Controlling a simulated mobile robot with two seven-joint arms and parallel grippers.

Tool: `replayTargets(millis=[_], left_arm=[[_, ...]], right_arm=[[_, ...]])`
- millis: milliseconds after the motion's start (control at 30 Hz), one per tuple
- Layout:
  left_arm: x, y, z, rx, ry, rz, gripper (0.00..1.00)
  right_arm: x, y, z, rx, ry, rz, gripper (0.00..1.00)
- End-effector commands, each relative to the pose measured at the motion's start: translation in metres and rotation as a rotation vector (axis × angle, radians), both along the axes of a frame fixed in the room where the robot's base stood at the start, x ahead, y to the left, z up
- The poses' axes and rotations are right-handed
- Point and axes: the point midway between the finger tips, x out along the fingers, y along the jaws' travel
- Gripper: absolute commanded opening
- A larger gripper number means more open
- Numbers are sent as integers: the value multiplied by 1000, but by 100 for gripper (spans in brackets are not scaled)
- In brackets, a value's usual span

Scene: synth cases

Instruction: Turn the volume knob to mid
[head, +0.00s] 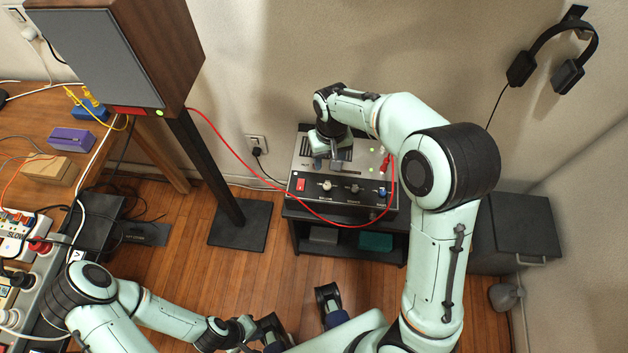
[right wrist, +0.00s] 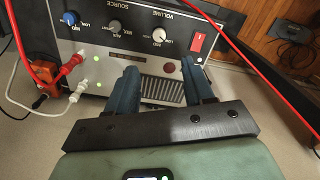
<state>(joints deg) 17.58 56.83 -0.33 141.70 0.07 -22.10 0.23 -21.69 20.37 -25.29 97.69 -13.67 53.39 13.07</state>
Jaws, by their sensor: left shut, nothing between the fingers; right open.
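The amplifier (head: 310,160) stands on a low dark shelf unit in the head view. Its pale volume knob (head: 326,185) is on the front panel beside a red switch (head: 300,184). In the right wrist view the panel appears upside down; the volume knob (right wrist: 159,36) sits under the word VOLUME, its pointer direction too small to tell. My right gripper (right wrist: 160,77) is open, its two blue fingers apart over the amplifier's top grille; the knob lies beyond the fingertips, untouched. My left gripper (head: 274,343) is shut and empty, low in the head view, far from the amplifier.
A grey source knob (right wrist: 115,25) and a blue knob (right wrist: 69,18) share the panel. A red cable (head: 255,170) runs from the speaker (head: 95,45) across the amplifier's front. Red and white plugs (right wrist: 72,66) stand on its top. A speaker stand (head: 205,165) is left.

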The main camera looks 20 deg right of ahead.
Motion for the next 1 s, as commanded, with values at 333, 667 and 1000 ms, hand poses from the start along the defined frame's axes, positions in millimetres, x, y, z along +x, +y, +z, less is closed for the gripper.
replayTargets(millis=[333, 667, 1000], left_arm=[[-3, 0, -9, 0, 3, 0, 0], [-4, 0, -15, 0, 6, 0, 0], [-4, 0, -15, 0, 6, 0, 0]], right_arm=[[-2, 0, -68, -2, 9, 0, 52], [-1, 0, -121, 0, 5, 0, 52], [-1, 0, -131, 0, 2, 1, 52]])
